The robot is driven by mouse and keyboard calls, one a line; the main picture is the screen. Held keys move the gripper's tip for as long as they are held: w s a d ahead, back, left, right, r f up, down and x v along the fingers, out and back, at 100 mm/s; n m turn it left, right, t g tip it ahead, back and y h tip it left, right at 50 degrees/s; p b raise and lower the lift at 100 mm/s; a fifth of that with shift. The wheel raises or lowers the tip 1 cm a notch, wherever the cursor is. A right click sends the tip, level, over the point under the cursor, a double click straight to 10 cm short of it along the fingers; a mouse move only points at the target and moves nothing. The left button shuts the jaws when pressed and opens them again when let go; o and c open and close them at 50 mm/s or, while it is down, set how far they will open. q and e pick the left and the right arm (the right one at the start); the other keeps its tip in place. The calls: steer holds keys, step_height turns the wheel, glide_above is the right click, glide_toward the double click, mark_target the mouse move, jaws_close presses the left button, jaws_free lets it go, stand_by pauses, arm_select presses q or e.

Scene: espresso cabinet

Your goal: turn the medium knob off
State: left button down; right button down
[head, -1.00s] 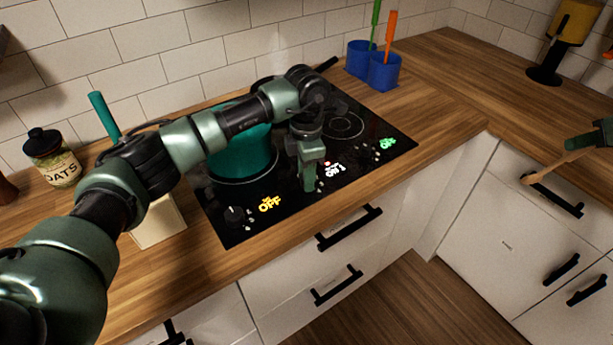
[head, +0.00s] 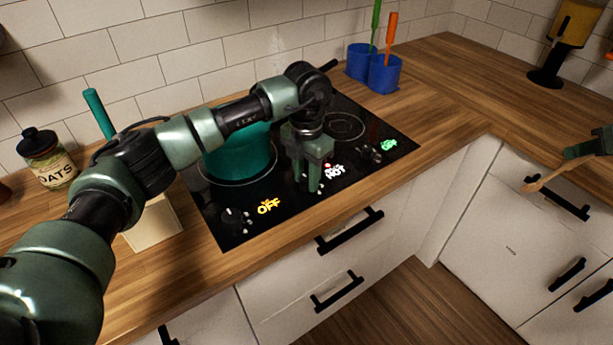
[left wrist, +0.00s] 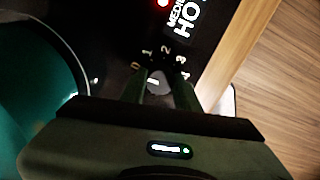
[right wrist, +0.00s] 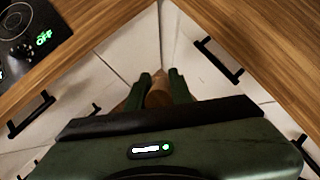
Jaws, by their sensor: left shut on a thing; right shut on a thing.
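The medium knob (left wrist: 160,84) is a small dark round knob on the black stovetop, with a pale mark and the digits 0 to 4 around it. A lit white label by it reads "MEDIUM HOT" in the left wrist view (left wrist: 187,18), with a red light beside it. My left gripper (head: 314,187) points down at the knob, its fingers shut on the knob's two sides. The knob is hidden behind the fingers in the head view. My right gripper (right wrist: 160,82) is shut on a wooden utensil (head: 548,178), held off to the right, in front of the drawers.
A teal pot (head: 238,158) stands on the stovetop (head: 232,236) close to my left arm. Another knob (head: 233,217) has a yellow "OFF" label; a right knob (head: 374,157) has a green label. Blue holders (head: 383,74) stand behind. Open counter lies right.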

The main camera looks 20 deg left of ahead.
mark_target(306, 177)
arm_select(q)
steer(key=shift+w+r, duration=0.15)
steer(key=shift+r, duration=0.1)
steer(key=c, duration=1)
jaws_free()
steer(key=shift+c, duration=0.2)
steer(key=shift+f, duration=0.1)
steer(key=shift+r, duration=0.25)
arm_select(e)
steer(key=shift+f, duration=0.1)
step_height(306, 177, down, 2)
steer(key=shift+f+b, duration=0.1)
steer(key=shift+b, duration=1.15)
arm_select(q)
step_height(306, 177, up, 12)
steer(key=shift+f, duration=0.2)
